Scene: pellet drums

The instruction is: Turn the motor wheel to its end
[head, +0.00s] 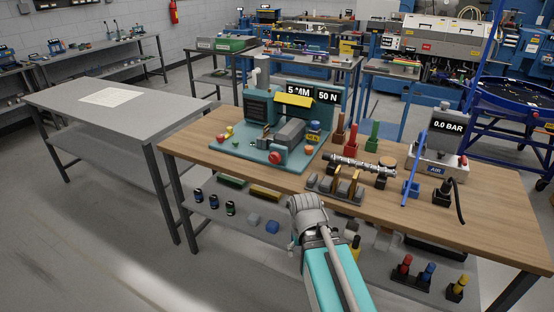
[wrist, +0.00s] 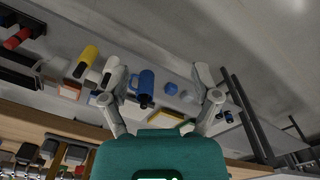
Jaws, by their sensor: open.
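A teal bench machine (head: 262,157) stands on the left half of the wooden table, with a grey motor block (head: 290,133) on its base. A round red part (head: 275,157), perhaps the motor wheel, shows at the motor's front end. Signs above read "5 MM" and "50 N". My gripper (head: 306,205) is in front of the table's near edge, below and right of the machine, apart from it. In the wrist view my gripper (wrist: 159,76) has its two fingers spread, with nothing held. The wheel is not seen in the wrist view.
On the wooden table (head: 470,200), right of the machine, are red and green posts (head: 352,140), a metal screw shaft (head: 362,166), a block rack (head: 335,187) and a gauge box (head: 436,155) reading "0,0 BAR". A grey table (head: 120,108) stands left.

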